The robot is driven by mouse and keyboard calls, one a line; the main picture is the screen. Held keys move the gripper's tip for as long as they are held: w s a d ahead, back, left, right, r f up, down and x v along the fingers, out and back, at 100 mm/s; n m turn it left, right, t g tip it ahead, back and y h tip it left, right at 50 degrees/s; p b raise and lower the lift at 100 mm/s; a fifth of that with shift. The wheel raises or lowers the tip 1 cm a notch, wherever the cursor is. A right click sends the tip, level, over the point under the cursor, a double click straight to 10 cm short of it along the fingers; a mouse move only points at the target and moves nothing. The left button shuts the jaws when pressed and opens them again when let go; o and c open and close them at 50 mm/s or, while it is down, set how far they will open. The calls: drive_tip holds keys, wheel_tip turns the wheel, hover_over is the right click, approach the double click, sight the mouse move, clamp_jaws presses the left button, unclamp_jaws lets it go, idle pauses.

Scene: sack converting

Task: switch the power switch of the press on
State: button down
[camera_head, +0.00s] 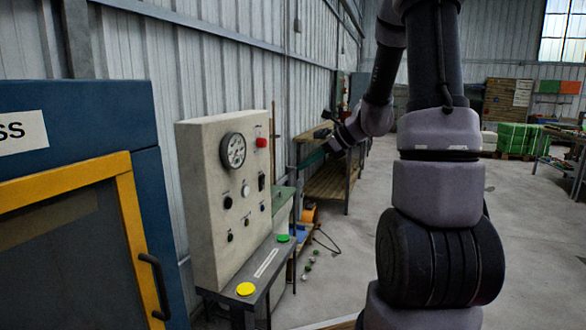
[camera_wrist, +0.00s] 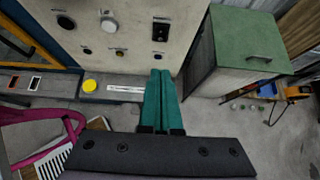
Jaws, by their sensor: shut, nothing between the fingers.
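The press (camera_head: 75,130) is a blue machine with a yellow-framed door at the left of the head view; its label is cut off to "SS". Beside it stands a beige control panel (camera_head: 205,190) with a round gauge, a red button, knobs and small controls. A black upright switch (camera_head: 261,182) sits on its right side; it also shows in the wrist view (camera_wrist: 161,31). I cannot read which control is the power switch, or its position. My gripper (camera_head: 313,160) is shut and empty, right of the panel. Its teal fingers (camera_wrist: 160,73) point toward the panel's lower right, apparently apart from it.
A grey ledge below the panel bears a yellow button (camera_head: 245,289) and a green button (camera_head: 282,238). A green-topped cabinet (camera_wrist: 250,38) stands right of the panel. A wooden shelf (camera_head: 330,182) stands behind. A pink looped object (camera_wrist: 75,125) lies lower left. Floor at right is open.

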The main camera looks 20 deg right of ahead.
sight(264, 178)
drive_tip(key=shift+w+a+r+x, duration=0.15)
drive_tip(key=shift+a+r+x, duration=0.15)
drive_tip(key=shift+x, duration=1.6)
drive_tip(key=shift+w+a+r+x, duration=0.2)
drive_tip(key=shift+r+x, duration=0.25)
drive_tip(key=shift+x, duration=1.5)
drive_tip(key=shift+w+a+r+x, duration=0.1)
drive_tip(key=shift+a+r+x, duration=0.2)
drive_tip(key=shift+x, duration=1.6)
drive_tip(key=shift+r, duration=0.1)
drive_tip(key=shift+w+a+r, duration=0.1)
drive_tip(key=shift+w+a, duration=0.1)
drive_tip(key=shift+a, duration=0.05)
drive_tip(key=shift+d, duration=0.1)
drive_tip(key=shift+r, duration=0.8)
